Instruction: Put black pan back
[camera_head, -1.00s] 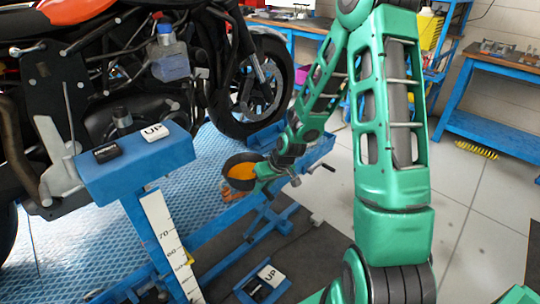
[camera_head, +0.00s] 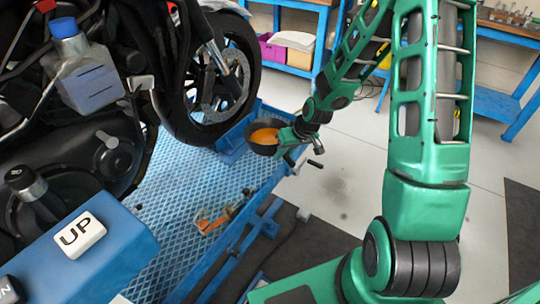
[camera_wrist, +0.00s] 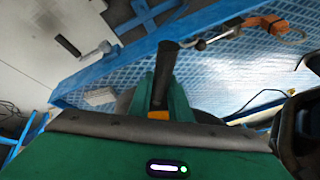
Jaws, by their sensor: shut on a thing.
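The black pan (camera_head: 258,146), a round dark bowl with orange liquid or an orange inside, is held over the edge of the blue lift platform in the head view. My gripper (camera_head: 284,136) is shut on it from the right side. In the wrist view, a black handle-like part (camera_wrist: 166,68) sticks out between the green fingers of my gripper (camera_wrist: 154,92). The bowl of the pan is not clearly seen there; my gripper body hides much below. The pan looks about level and apart from the platform.
The blue lift platform (camera_head: 185,190) carries the motorcycle, whose black front wheel (camera_head: 205,80) stands close behind the pan. An orange clamp tool (camera_head: 216,222) lies on the platform. A blue block marked UP (camera_head: 110,258) is in the lower left. Grey floor (camera_head: 350,190) is open on the right.

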